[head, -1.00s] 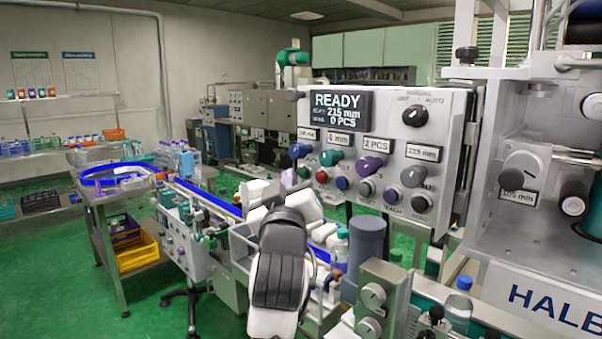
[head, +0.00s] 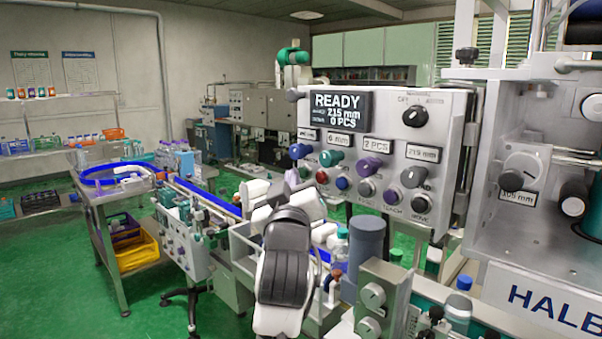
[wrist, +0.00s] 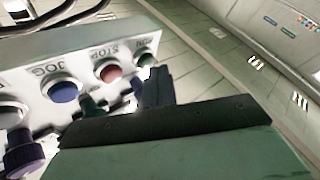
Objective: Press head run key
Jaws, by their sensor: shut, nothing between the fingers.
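The control panel (head: 385,110) has a lit display (head: 336,114) reading READY and rows of knobs and keys. In the wrist view, the green run key (wrist: 146,60) sits at the end of the bottom key row, under a partly readable RUN label. My gripper (wrist: 158,72) is shut and empty, its tips just beside and partly in front of that key. I cannot tell whether they touch it. The red STOP key (wrist: 110,71) and blue JOG key (wrist: 63,91) are to its left. In the head view my gripper (head: 291,178) is at the panel's lower left corner.
A purple knob (wrist: 24,155) juts out near my gripper's left side in the wrist view. Below the panel stand a grey cylinder (head: 367,238) and a box with dials (head: 380,300). A conveyor (head: 210,197) runs behind my arm. Green floor (head: 80,295) is open at the left.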

